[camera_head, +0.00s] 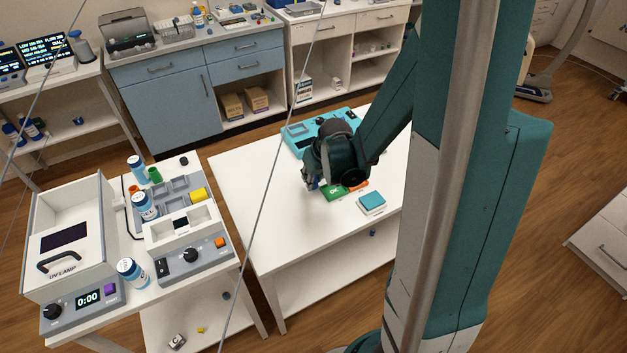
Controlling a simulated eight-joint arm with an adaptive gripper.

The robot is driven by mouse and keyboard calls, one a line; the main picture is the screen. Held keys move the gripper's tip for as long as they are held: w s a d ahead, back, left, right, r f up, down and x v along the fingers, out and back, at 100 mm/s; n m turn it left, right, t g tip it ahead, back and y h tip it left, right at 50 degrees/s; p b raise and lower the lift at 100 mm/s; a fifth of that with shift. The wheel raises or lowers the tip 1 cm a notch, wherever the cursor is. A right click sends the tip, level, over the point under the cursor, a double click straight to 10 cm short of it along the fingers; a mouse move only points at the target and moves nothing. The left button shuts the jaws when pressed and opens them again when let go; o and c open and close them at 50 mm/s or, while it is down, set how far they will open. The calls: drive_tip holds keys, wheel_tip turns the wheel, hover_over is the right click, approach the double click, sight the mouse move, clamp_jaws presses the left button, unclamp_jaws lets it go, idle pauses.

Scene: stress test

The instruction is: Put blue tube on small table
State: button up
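I cannot clearly make out a blue tube. A small bluish bit (311,185) shows at the underside of my gripper (322,182), too small to name. My gripper is low over the white table (265,200) in the middle, pointing down. My arm hides its fingers, so whether it is open or holds something is unclear. A green item (333,193) and an orange item (359,186) lie right beside it. I cannot tell which table the task calls small; another white table (128,290) stands at the left.
The left table holds a UV lamp box (72,232), a grey device (188,262) and several blue-capped bottles (145,205). A teal device (300,136) sits behind my gripper, a teal-topped box (371,202) in front. The middle table's left part is clear.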

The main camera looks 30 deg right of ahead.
wheel_tip(320, 180, up, 9)
drive_tip(key=p, duration=0.2)
idle(0.4)
idle(0.7)
drive_tip(key=w+a+f, duration=0.2)
drive_tip(key=w+a, duration=0.3)
drive_tip(key=w, duration=0.1)
drive_tip(key=w+a+f, duration=0.2)
drive_tip(key=w+a, duration=0.2)
drive_tip(key=w, duration=0.2)
drive_tip(key=w+a+f, duration=0.2)
drive_tip(key=w+a, duration=0.3)
drive_tip(key=shift+w+a+f, duration=0.15)
drive_tip(key=shift+w+a, duration=0.15)
drive_tip(key=shift+w, duration=0.1)
drive_tip(key=w+a+r+m+h+p, duration=0.1)
drive_tip(key=a+r+p, duration=0.3)
drive_tip(key=a, duration=0.9)
drive_tip(key=w+a+r+m+p, duration=0.2)
drive_tip(key=a+r+m+p, duration=0.1)
drive_tip(key=a+r, duration=0.7)
drive_tip(key=a+p, duration=0.1)
drive_tip(key=a, duration=0.2)
drive_tip(key=shift+w+a+r+m+h+p, duration=0.25)
drive_tip(key=shift+w+m+h+p, duration=0.05)
drive_tip(key=shift+w+h, duration=0.1)
